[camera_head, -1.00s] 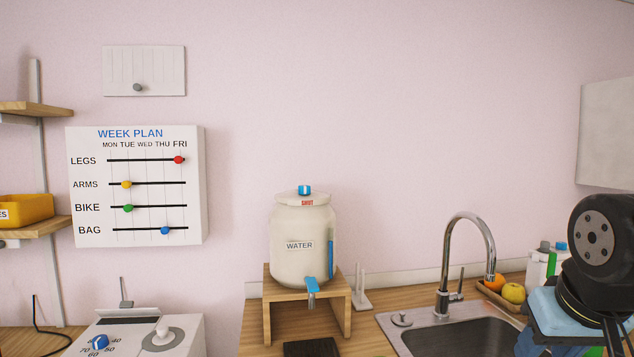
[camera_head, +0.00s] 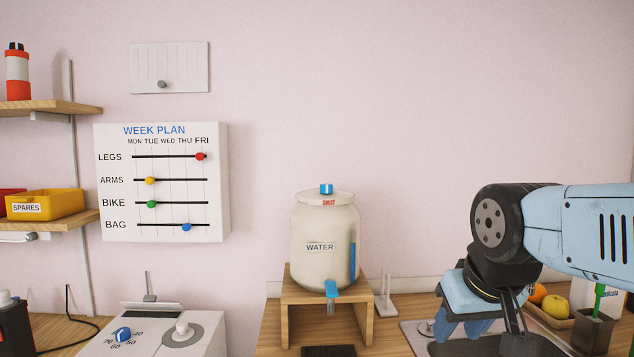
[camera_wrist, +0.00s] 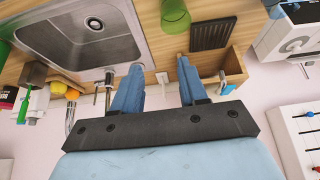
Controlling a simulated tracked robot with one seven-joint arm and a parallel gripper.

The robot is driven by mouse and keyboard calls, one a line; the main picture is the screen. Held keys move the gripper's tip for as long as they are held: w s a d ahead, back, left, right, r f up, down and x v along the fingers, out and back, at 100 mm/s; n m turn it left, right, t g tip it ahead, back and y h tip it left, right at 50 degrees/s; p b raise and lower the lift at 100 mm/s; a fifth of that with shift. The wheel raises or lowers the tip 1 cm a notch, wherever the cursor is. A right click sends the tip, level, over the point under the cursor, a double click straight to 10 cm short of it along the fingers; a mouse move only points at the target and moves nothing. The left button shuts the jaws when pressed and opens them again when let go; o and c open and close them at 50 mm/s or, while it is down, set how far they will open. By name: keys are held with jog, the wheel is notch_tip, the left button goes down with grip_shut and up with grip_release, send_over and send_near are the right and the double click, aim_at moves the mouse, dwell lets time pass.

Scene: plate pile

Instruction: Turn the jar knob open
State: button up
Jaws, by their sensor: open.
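The cream water jar (camera_head: 325,228) stands upright on a small wooden stand (camera_head: 361,318) in the head view. A blue knob (camera_head: 326,189) with a white mark sits on its lid, above a red "SHUT" label. A blue tap (camera_head: 332,290) is low on its front. My gripper (camera_head: 458,328) is to the right of the jar and lower than its knob, apart from it. In the wrist view my gripper (camera_wrist: 160,68) is open with nothing between its fingers. The stand (camera_wrist: 235,68) and part of the blue tap show beyond the right finger; the jar's knob is hidden there.
A sink (camera_wrist: 95,35), its steel faucet, fruit (camera_head: 555,304) and a cup with a green handle lie on the right. A green glass (camera_wrist: 174,17) stands on the counter. A dial box (camera_head: 190,318) and week-plan board (camera_head: 215,200) are at left. The wall above the jar is clear.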

jog(key=shift+o, duration=0.3)
jog(key=shift+d, duration=0.1)
jog(key=shift+o, duration=0.9)
jog(key=shift+w+r, duration=0.2)
jog(key=shift+r, duration=0.05)
jog(key=shift+o, duration=0.5)
jog(key=w+a+r+m, duration=0.1)
jog(key=w+a+r, duration=0.2)
jog(key=w+r, duration=0.9)
jog(key=shift+w+r+m+g, duration=0.3)
jog(key=shift+r+g, duration=0.1)
jog(key=shift+r, duration=0.5)
notch_tip(320, 180, up, 15)
jog(key=m+h, duration=0.2)
jog(key=m, duration=0.2)
send_over(325, 185)
jog(key=s+a, duration=0.2)
jog(key=s, duration=0.2)
jog(key=shift+g, duration=0.4)
jog(key=x, duration=1.4)
jog(key=shift+a, duration=0.1)
jog(key=shift+c, duration=0.3)
